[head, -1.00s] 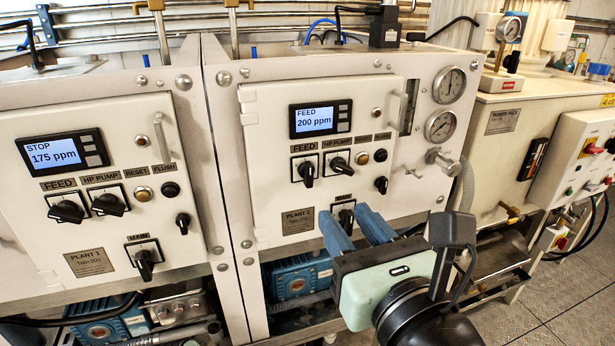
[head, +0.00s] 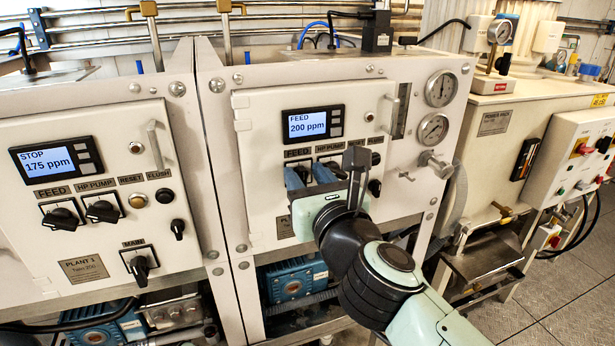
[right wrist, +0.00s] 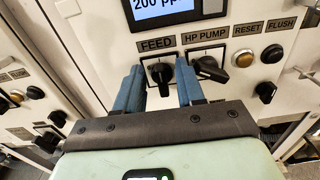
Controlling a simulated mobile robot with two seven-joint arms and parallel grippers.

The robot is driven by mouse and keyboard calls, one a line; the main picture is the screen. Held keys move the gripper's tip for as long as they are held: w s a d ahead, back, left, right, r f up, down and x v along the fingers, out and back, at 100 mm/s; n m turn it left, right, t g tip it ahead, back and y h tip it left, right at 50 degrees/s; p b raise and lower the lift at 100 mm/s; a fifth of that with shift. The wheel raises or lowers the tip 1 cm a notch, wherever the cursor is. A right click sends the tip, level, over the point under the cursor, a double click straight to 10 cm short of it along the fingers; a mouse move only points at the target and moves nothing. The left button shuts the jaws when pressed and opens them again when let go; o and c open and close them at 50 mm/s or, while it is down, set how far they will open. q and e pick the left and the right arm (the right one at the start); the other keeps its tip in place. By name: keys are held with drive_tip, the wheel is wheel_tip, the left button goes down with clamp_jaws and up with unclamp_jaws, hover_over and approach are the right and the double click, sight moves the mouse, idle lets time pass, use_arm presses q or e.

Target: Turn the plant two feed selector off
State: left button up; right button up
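The plant two feed selector is a black knob (right wrist: 160,76) under the FEED label in the right wrist view, its handle pointing roughly downward. In the head view it is mostly hidden behind my right gripper (head: 308,177). That gripper is open, its two blue fingers on either side of the knob, with gaps visible in the right wrist view (right wrist: 160,95). I cannot tell whether a finger touches it. The plant two display (head: 313,124) reads FEED, 200 ppm. My left gripper is not in view.
The HP PUMP knob (right wrist: 212,67) is close beside the right finger. A door handle (head: 392,115) juts out at upper right.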

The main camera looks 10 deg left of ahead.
clamp_jaws()
drive_tip(key=shift+n, duration=0.3)
drive_tip(key=shift+s+a+n+p, duration=0.1)
drive_tip(key=shift+n+p, duration=0.5)
drive_tip(key=shift+n, duration=0.4)
drive_tip(key=n+p, duration=0.1)
drive_tip(key=n, duration=0.1)
drive_tip(key=n+p, duration=0.1)
drive_tip(key=n, duration=0.1)
drive_tip(key=shift+s+a+f+n, duration=0.1)
drive_tip(key=shift+a+n, duration=0.1)
drive_tip(key=shift+n, duration=0.1)
drive_tip(key=n, duration=0.2)
drive_tip(key=n+p, duration=0.1)
drive_tip(key=n, duration=0.1)
drive_tip(key=shift+s+a+f+n+p, duration=0.15)
drive_tip(key=shift+f+n+p, duration=0.05)
drive_tip(key=shift+n+p, duration=0.1)
